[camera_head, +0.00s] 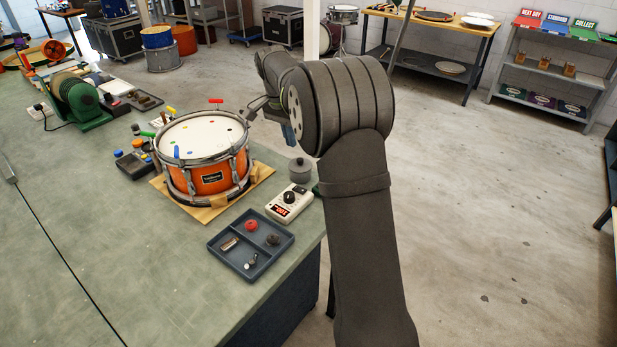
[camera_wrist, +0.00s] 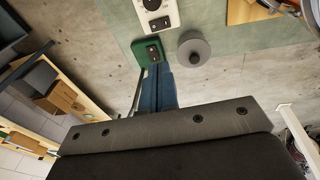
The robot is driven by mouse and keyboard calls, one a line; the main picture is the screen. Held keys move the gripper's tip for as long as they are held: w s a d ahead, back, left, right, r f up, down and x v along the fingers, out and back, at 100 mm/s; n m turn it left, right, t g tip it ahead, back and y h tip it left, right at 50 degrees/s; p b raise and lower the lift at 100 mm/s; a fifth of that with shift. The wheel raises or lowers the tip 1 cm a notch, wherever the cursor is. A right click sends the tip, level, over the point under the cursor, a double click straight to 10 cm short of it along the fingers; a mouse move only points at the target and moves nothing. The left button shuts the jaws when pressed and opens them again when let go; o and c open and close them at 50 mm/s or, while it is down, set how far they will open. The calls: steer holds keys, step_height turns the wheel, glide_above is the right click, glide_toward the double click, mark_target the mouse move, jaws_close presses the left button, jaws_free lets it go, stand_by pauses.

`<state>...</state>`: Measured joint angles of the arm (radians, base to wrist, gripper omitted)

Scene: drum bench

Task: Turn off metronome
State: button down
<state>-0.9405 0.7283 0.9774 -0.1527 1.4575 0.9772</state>
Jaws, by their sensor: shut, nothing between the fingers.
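The metronome (camera_head: 289,204) is a white box with a dark round knob and a lit red display. It sits on the green bench near the front right edge. In the wrist view its white end and knob show at the top (camera_wrist: 157,12). A green block with a small dark switch (camera_wrist: 148,51) lies beside it. In the camera_head view my arm mostly hides this block. My gripper's blue fingers (camera_wrist: 157,72) are shut and empty, with the tips over or near the green block; I cannot tell if they touch. In the camera_head view my gripper (camera_head: 288,134) is partly hidden by my wrist.
A grey round lidded weight (camera_head: 299,172) stands behind the metronome. An orange snare drum (camera_head: 204,160) on a wooden board is to the left. A dark tray (camera_head: 252,262) with small parts is in front. The bench at front left is clear.

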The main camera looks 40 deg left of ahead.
mark_target(301, 191)
steer(key=s+d+f+t, duration=0.1)
steer(key=s+t, duration=0.1)
steer(key=shift+s+d+f+y, duration=0.35)
steer(key=shift+d+f+y, duration=0.05)
steer(key=shift+f, duration=0.1)
steer(key=x, duration=1.2)
steer(key=shift+s+d+f, duration=0.2)
steer(key=shift+s+f, duration=0.05)
steer(key=shift+f, duration=0.65)
steer(key=shift+d+f, duration=0.2)
steer(key=shift+f, duration=0.15)
steer(key=shift+a, duration=0.15)
